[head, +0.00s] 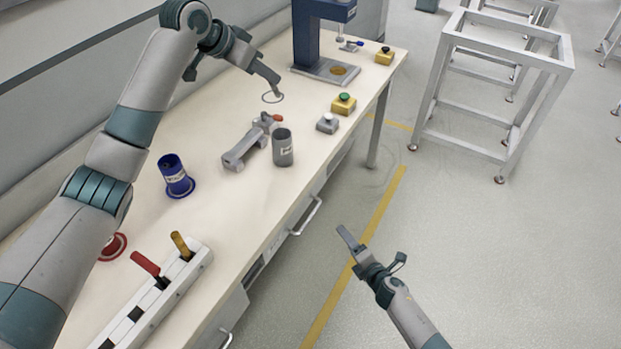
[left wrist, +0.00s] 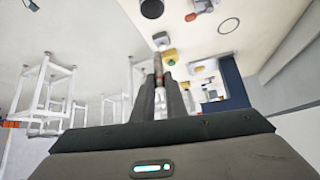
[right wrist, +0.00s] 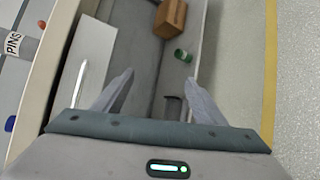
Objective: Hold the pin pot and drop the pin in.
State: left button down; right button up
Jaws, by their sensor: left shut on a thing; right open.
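The pin pot (head: 283,152) is a grey open cylinder with a white label, upright near the table's front edge. In the right wrist view it shows at the upper left with the word PINS (right wrist: 18,44). My left gripper (head: 277,92) is over the table, beyond the pot. In the left wrist view its fingers (left wrist: 159,88) are shut on a thin pin (left wrist: 158,68), seen almost end-on. My right gripper (head: 372,250) is open and empty, out in front of the table and apart from the pot. Its spread fingers show in the right wrist view (right wrist: 158,88).
A grey clamp (head: 245,145) lies beside the pot. A grey button box (head: 328,123), yellow button box (head: 343,104) and blue press (head: 322,40) stand farther back. A blue labelled pot (head: 175,176) and white switch rail (head: 165,288) are nearer.

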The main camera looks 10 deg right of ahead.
jog(key=w+a+r+n+t+y, duration=0.1)
jog(key=w+a+r+n, duration=0.1)
jog(key=w+r+n, duration=0.3)
jog(key=w+a+r+n+y, duration=0.1)
jog(key=a+r+n+y, duration=0.1)
jog(key=r, duration=0.5)
jog(key=w+a+r+n+t+y, duration=0.1)
jog(key=w+a+r+n, duration=0.1)
jog(key=w+r+n, duration=0.3)
jog(key=n, duration=0.5)
send_near(288, 155)
jog(key=shift+s+d+f+t+y, duration=0.3)
jog(key=shift+s+d+f+y, duration=0.1)
jog(key=shift+s, duration=0.1)
jog(key=shift+r+m, duration=0.1)
jog(key=shift+m, duration=0.2)
jog(key=shift+x, duration=6.05)
jog(key=c, duration=1.1)
